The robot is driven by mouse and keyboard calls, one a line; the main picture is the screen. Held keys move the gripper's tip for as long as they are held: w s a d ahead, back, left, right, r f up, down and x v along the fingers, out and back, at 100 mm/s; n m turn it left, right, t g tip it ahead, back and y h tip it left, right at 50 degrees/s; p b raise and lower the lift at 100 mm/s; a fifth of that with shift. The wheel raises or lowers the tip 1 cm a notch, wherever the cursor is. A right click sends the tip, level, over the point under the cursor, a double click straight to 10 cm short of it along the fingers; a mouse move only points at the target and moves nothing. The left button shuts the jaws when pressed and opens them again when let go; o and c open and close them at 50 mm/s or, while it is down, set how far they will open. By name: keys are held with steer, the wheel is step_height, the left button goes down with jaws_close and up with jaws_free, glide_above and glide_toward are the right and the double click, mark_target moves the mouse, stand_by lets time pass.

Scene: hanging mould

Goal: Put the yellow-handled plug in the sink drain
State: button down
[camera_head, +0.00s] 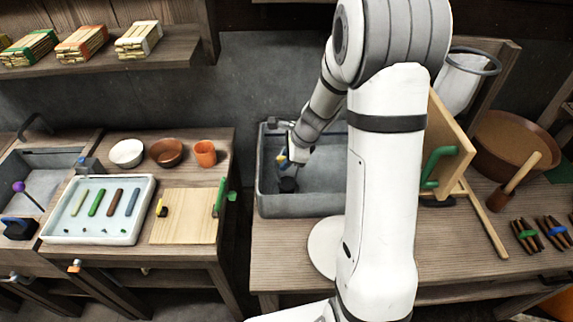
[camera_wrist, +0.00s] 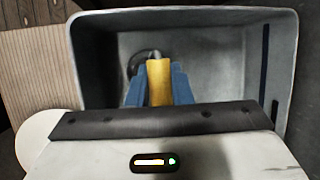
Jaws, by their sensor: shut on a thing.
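My gripper (camera_head: 284,162) points down inside the grey sink basin (camera_head: 275,205) in the head view. Its blue fingers are shut on the yellow handle of the plug (camera_wrist: 158,80) in the wrist view, one finger on each side. In the head view a dark round shape (camera_head: 288,185), apparently the plug's black body, shows just below the fingers, low in the basin. In the wrist view a dark ring (camera_wrist: 138,62) lies behind the handle on the basin floor; I cannot tell whether it is the drain rim. Whether the plug touches the floor is unclear.
The basin walls surround my gripper closely. To the left, a bench holds a white tray (camera_head: 60,237), a wooden board (camera_head: 170,232), bowls and an orange cup (camera_head: 205,153). A wooden panel with a green handle (camera_head: 437,165) stands right of my arm. Another sink (camera_head: 45,185) is far left.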

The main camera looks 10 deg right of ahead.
mark_target(286, 184)
steer(key=shift+w+f, duration=0.1)
steer(key=shift+f, duration=0.85)
steer(key=shift+f+b, duration=0.3)
steer(key=shift+b, duration=0.05)
steer(key=c, duration=1.3)
jaws_free()
